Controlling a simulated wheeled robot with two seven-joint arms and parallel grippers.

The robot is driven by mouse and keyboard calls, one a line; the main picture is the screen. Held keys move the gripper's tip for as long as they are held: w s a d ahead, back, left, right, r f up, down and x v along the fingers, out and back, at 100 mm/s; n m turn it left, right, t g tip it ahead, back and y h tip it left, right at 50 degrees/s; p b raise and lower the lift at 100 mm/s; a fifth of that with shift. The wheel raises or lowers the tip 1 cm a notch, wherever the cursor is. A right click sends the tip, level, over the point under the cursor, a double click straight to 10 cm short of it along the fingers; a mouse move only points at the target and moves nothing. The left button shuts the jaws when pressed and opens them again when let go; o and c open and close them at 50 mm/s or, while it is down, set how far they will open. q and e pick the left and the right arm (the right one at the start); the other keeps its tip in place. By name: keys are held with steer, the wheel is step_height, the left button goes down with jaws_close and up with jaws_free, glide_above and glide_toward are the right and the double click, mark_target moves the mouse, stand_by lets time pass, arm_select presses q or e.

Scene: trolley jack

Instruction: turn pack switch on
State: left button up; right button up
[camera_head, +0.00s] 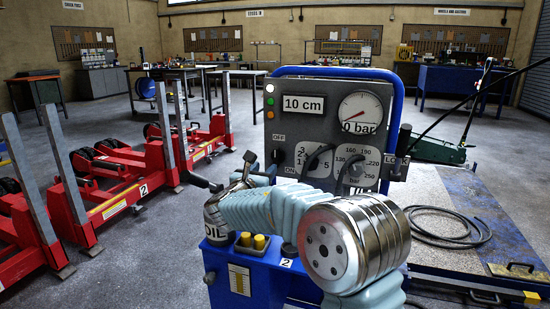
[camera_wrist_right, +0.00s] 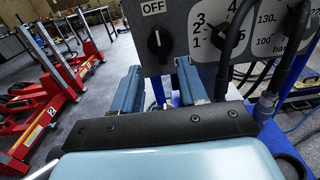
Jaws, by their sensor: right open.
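The pack switch (camera_wrist_right: 159,42) is a black rotary knob on the left of the grey control panel (camera_head: 290,122). In the wrist view its white mark points up toward the OFF label. In the head view the switch (camera_head: 278,157) sits between the OFF and ON labels. My right gripper (camera_wrist_right: 158,68) is open, with one blue finger on each side below the knob and nothing between them. In the head view the right gripper (camera_head: 256,168) is just left of the panel, partly hidden by my arm. My left gripper is not in view.
The panel carries a pressure gauge (camera_head: 360,112), a 10 cm display (camera_head: 303,104), two numbered dials and hoses close by on the right. Red jack frames (camera_head: 110,195) stand left.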

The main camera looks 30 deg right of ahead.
mark_target(275, 157)
steer(key=p+x, duration=0.1)
steer(key=x, duration=0.8)
steer(key=shift+w+d, duration=0.2)
steer(key=shift+w, duration=0.05)
jaws_close()
